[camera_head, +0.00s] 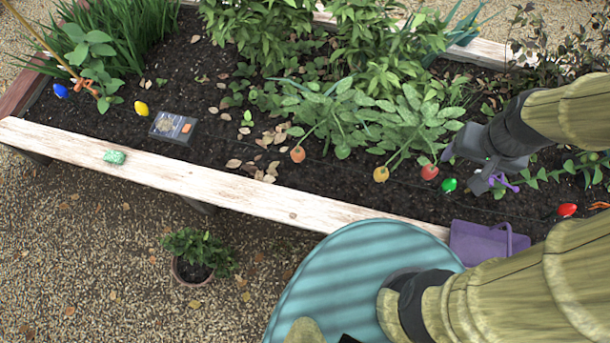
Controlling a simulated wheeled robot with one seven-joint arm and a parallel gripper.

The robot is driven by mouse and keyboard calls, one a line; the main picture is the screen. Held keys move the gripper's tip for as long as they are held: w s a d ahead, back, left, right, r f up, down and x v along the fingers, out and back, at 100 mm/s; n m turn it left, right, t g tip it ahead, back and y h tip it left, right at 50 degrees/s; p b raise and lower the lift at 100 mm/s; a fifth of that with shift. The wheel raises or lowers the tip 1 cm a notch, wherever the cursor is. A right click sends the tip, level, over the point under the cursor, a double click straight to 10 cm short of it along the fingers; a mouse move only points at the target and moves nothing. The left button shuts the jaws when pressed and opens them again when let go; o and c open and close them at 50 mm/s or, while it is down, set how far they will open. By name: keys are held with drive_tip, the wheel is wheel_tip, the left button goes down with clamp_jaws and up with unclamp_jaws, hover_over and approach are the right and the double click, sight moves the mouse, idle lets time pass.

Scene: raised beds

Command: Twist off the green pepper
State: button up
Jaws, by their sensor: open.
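The green pepper (449,185) is small and glossy, low over the dark soil near the front board of the raised bed, at the right of the head view. My gripper (462,170) reaches in from the upper right, with its grey jaws open close to the pepper. The pepper shows just below and left of the jaws. I cannot tell whether they touch it. The pepper's stem is not clearly visible. A red fruit (430,172) hangs just left of it.
A yellow-orange fruit (381,174) and an orange one (298,154) hang farther left. A red fruit (567,210) lies to the right. A purple caddy (488,243) is at the front edge.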

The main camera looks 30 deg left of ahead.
drive_tip(key=a+f+n+g+h+b, duration=0.2)
drive_tip(key=a+f+n+h+b, duration=0.25)
drive_tip(key=f, duration=0.55)
drive_tip(key=a+f+n+g+h+b, duration=0.1)
drive_tip(key=a+f+n+b, duration=0.3)
drive_tip(key=f+n+b, duration=0.4)
drive_tip(key=n+t+b, duration=1.8)
drive_tip(key=n, duration=0.1)
approach(338, 153)
drive_tip(key=shift+m+h, duration=0.25)
drive_tip(key=shift+h, duration=0.1)
drive_tip(key=v, duration=0.5)
drive_tip(key=shift+a+f, duration=0.1)
drive_tip(key=shift+a, duration=0.15)
drive_tip(key=shift+w+d, duration=0.1)
drive_tip(key=b+x, duration=0.2)
drive_tip(key=x, duration=1.5)
drive_tip(key=shift+b, duration=0.3)
drive_tip(key=shift+d, duration=0.1)
